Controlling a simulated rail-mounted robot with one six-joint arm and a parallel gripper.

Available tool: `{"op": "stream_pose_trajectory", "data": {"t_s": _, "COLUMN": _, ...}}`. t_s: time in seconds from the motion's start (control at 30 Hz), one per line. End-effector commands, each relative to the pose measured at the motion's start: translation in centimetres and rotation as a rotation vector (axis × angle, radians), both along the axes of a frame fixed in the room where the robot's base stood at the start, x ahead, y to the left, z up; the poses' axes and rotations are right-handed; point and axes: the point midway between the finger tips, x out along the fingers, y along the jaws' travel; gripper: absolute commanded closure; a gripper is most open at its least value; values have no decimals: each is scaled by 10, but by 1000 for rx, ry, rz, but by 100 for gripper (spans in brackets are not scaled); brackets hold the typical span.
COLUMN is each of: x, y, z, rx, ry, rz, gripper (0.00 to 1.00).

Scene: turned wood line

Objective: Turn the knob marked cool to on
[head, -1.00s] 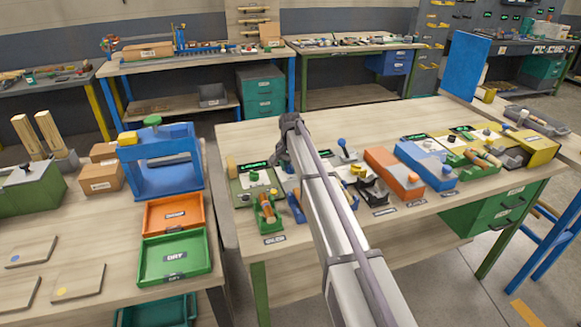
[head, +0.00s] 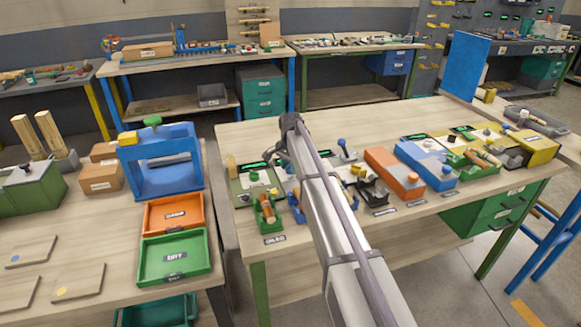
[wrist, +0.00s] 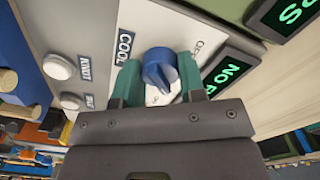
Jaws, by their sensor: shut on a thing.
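The blue knob (wrist: 157,68) is on a pale panel (wrist: 95,25) in the wrist view, beside a label (wrist: 125,45) that reads COOL. My gripper (wrist: 158,78) has its teal fingers on either side of the knob and is shut on it. A further marking on the panel to the right of the knob is partly covered and upside-down or tilted, so I cannot read it surely. In the head view my arm hides this knob, and the gripper end is over the left part of the middle bench.
Two pale round buttons (wrist: 60,67) with labels sit left of the knob. A dark display (wrist: 226,75) with green letters lies close on the right. On the bench, a green unit (head: 253,182) stands left of my arm and an orange unit (head: 394,172) stands right.

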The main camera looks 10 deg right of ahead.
Motion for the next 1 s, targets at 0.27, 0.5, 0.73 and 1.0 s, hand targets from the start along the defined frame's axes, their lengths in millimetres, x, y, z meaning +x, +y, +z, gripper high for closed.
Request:
{"op": "stream_pose_trajectory", "data": {"t_s": 0.27, "x": 0, "y": 0, "z": 0, "rx": 0, "ry": 0, "rz": 0, "gripper": 45}}
{"op": "stream_pose_trajectory", "data": {"t_s": 0.5, "x": 0, "y": 0, "z": 0, "rx": 0, "ry": 0, "rz": 0, "gripper": 37}}
{"op": "stream_pose_trajectory", "data": {"t_s": 0.73, "x": 0, "y": 0, "z": 18, "rx": 0, "ry": 0, "rz": 0, "gripper": 37}}
{"op": "stream_pose_trajectory", "data": {"t_s": 1.0, "x": 0, "y": 0, "z": 85, "rx": 0, "ry": 0, "rz": 0, "gripper": 37}}
